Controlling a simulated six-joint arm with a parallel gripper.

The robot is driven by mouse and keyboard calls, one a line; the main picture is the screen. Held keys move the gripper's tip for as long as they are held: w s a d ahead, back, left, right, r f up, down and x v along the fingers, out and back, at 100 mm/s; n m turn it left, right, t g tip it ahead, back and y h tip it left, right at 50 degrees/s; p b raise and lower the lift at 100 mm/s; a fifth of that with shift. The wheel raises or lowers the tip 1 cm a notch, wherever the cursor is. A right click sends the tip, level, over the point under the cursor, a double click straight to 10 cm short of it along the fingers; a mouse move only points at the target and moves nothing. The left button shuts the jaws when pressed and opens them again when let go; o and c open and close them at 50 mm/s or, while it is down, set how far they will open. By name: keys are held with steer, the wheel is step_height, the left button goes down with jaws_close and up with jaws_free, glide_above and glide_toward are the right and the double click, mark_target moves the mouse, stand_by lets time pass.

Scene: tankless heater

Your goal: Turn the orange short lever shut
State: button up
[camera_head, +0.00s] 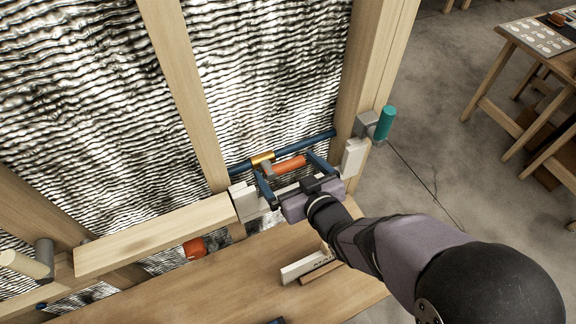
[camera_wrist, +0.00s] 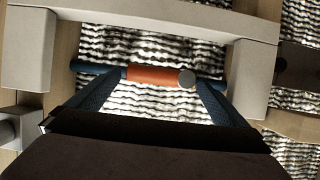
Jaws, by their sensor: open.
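A second, stubby orange handle (camera_head: 195,248) sits low at left, partly hidden behind the wooden rail.
A pale bar handle with white end blocks (camera_head: 355,158) crosses close to my gripper. A teal handle (camera_head: 385,122) sticks out at right. Wooden studs (camera_head: 185,85) frame silvery insulation. A wooden bench (camera_head: 225,285) below carries a white piece (camera_head: 302,268).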

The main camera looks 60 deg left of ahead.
steer(key=shift+a, duration=0.1)
steer(key=c, duration=1.4)
steer(key=shift+b, duration=0.6)
steer(key=n+b, duration=0.1)
steer(key=n+t+b, duration=0.1)
steer(key=b, duration=0.1)
steer(key=shift+s+r+b, duration=0.3)
steer(key=shift+s+r+n+t+b, duration=0.3)
steer(key=shift+r+n+t+b, duration=0.25)
steer(key=shift+n+t+b, duration=0.4)
